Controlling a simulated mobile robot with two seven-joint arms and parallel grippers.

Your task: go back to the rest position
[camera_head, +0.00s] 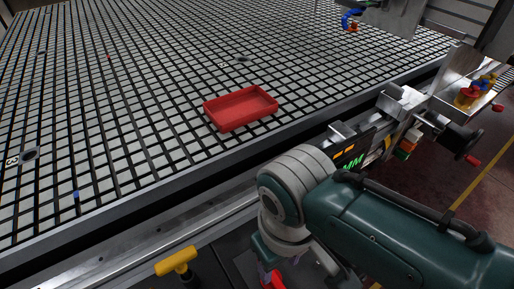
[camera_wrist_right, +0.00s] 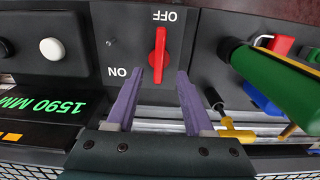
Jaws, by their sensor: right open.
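My right arm, dark green and grey, comes in from the lower right in the head view. Its gripper (camera_head: 268,274) is mostly hidden at the bottom edge, low in front of the table. In the right wrist view my right gripper (camera_wrist_right: 154,92) shows two purple fingers spread apart with nothing between them. A red rotary switch (camera_wrist_right: 159,54) on a dark panel lies just beyond the fingertips, its handle in line with the OFF label at one end. I cannot tell whether a fingertip touches it. My left gripper is not in view.
A red tray (camera_head: 241,108) lies on the vacuum grid table (camera_head: 120,90). A yellow handle (camera_head: 176,261) sticks out below the table's front edge. A display (camera_wrist_right: 45,107) reads 1590 MM. A green cylindrical part (camera_wrist_right: 280,85) is close at the right.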

